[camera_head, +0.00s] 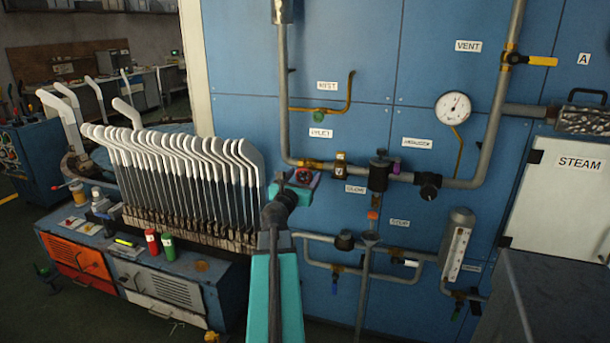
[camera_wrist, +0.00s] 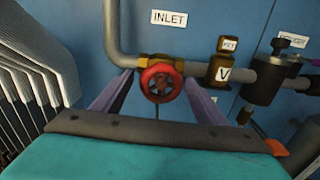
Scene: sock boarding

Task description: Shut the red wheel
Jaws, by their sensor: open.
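The red wheel (camera_wrist: 161,82) sits on a brass valve on the grey pipe, below the INLET label (camera_wrist: 169,17) in the wrist view. My gripper (camera_wrist: 163,92) is open, with one purple finger on each side of the wheel in the wrist view. Whether the fingers touch the wheel I cannot tell. In the head view my gripper (camera_head: 296,184) reaches up to the pipe from below, and its fingers are mostly hidden.
A brass block marked V (camera_wrist: 222,73) and a dark cylindrical fitting (camera_wrist: 262,82) sit on the pipe right of the wheel. A rack of white-topped sock boards (camera_head: 190,170) stands to the left. A gauge (camera_head: 453,108) and the VENT pipe (camera_head: 497,100) are farther right.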

